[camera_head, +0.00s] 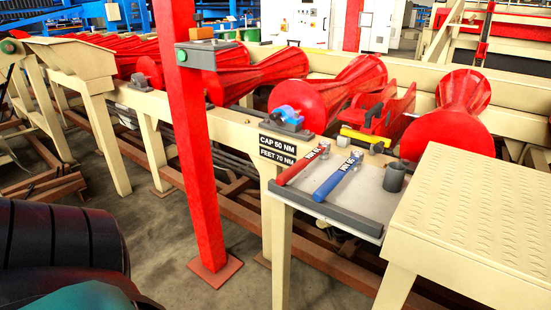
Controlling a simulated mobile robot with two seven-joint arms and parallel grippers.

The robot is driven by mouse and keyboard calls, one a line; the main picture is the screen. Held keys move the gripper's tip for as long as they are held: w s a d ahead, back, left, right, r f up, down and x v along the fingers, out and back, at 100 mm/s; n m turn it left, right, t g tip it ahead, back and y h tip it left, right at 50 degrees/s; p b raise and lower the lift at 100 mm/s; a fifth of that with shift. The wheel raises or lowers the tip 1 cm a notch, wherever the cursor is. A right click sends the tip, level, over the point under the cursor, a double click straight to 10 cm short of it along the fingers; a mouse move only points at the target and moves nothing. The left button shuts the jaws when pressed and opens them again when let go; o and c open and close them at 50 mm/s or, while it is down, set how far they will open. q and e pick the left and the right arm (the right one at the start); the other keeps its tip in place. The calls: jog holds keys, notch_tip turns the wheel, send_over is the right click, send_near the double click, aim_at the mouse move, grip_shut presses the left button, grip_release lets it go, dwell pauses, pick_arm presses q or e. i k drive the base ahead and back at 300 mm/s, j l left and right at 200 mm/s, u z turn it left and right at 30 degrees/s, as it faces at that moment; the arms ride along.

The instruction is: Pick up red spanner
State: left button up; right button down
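The red spanner (299,168) lies on a light grey tray (300,192) with a dark front edge, right of the picture's middle. A white label with dark lettering shows near its far end, and its near end points to the lower left. A blue spanner (335,180) of similar shape lies just to its right, roughly parallel and apart from it. Neither of my grippers shows in the head view.
A red post (198,160) stands left of the tray. A grey cup (394,178) stands on the tray's right side. A cream tread-plate platform (470,210) borders it on the right. Red rollers (325,95) lie behind.

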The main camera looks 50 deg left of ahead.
aim_at(324, 148)
jog(key=u, duration=1.3)
jog(key=i+j+u, duration=0.1)
jog(key=i, duration=0.4)
